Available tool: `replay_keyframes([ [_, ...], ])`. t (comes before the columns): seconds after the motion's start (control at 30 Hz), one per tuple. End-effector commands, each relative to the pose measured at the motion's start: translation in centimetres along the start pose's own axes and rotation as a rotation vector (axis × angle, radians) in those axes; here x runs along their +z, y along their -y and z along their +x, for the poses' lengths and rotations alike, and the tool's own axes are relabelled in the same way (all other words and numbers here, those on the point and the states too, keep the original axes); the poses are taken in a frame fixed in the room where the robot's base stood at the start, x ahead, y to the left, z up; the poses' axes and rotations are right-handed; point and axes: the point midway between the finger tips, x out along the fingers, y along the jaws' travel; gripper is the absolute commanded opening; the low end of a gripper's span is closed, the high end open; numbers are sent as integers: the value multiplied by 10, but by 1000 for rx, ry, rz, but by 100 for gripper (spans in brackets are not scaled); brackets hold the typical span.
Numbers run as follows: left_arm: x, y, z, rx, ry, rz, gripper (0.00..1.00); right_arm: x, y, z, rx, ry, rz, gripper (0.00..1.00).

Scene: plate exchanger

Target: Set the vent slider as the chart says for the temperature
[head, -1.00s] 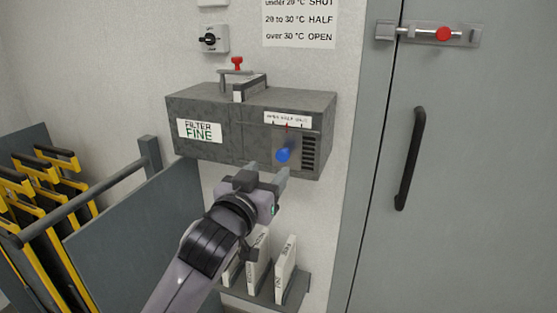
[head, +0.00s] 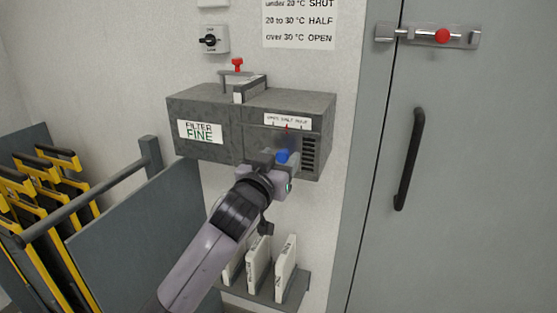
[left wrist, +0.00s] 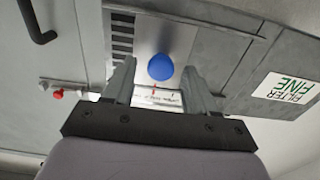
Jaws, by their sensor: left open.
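The vent slider's blue knob (head: 282,156) is on the front of the grey filter box (head: 205,108), beside the dark vent slots (head: 309,150). A scale label (head: 288,119) above it has a red pointer (head: 287,127) close to its middle mark. My left gripper (head: 280,163) is at the knob. In the left wrist view the blue knob (left wrist: 161,67) shows between the two open fingers (left wrist: 157,85), with no clear contact. The chart (head: 299,22) on the wall reads under 20 °C SHUT, 20 to 30 °C HALF, over 30 °C OPEN. My right gripper is not in view.
A grey door with a black handle (head: 409,160) and a red-knobbed bolt (head: 442,36) stands at right. White panels on a shelf (head: 262,289) are below the box. A rack with yellow-edged plates (head: 45,185) is at left. A rotary switch (head: 209,39) is above.

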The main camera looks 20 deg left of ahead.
Motion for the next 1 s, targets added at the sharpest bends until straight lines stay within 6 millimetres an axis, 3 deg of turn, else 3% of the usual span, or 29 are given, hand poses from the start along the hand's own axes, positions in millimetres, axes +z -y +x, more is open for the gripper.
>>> replay_keyframes([
  [0.03, 0, 0, 0, 0, 0, 0, 56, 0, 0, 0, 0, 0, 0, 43],
  [0.07, 0, 0, 0, 0, 0, 0, 50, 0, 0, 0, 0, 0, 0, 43],
  [0.2, 0, 0, 0, 0, 0, 0, 4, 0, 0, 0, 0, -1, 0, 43],
  [0.23, 0, 0, 0, 0, 0, 0, 0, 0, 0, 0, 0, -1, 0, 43],
  [0.4, 0, -3, 0, 1, 0, -2, 0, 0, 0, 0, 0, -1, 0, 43],
  [0.7, 1, -33, 0, 2, 1, -3, 0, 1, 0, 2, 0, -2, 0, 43],
  [1.0, 1, -38, 0, 4, 1, -1, 0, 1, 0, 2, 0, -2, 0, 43],
])
